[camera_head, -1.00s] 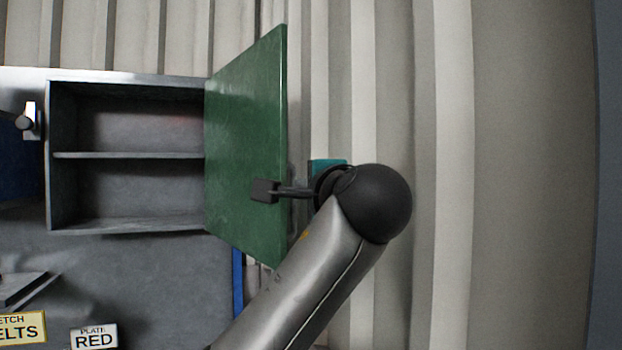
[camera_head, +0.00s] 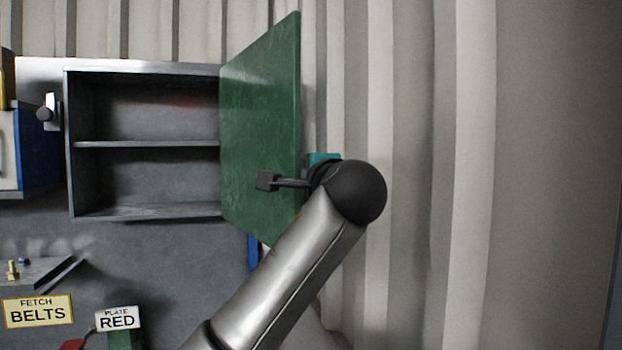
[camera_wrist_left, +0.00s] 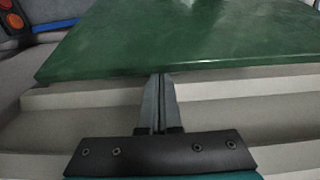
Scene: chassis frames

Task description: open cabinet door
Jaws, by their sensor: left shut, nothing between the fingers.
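The grey cabinet (camera_head: 147,144) on the wall at the left of the head view is open, and its two shelf spaces look empty. Its green door (camera_head: 258,115) is hinged on the cabinet's right side and stands swung out. The door also fills the top of the left wrist view (camera_wrist_left: 200,38). My left gripper (camera_head: 322,158) is at the door's outer edge, its fingers hidden behind the door in the head view. In the left wrist view the gripper (camera_wrist_left: 161,85) has its fingers together and empty, their tips at the door's near edge; contact cannot be told. My right gripper is out of view.
A ribbed pale wall (camera_head: 420,120) runs along the right of the door. Below the cabinet are a "FETCH BELTS" sign (camera_head: 39,311), a "PLATE RED" sign (camera_head: 117,318) and a small grey shelf (camera_head: 35,272). A blue cabinet (camera_head: 38,150) is at the left.

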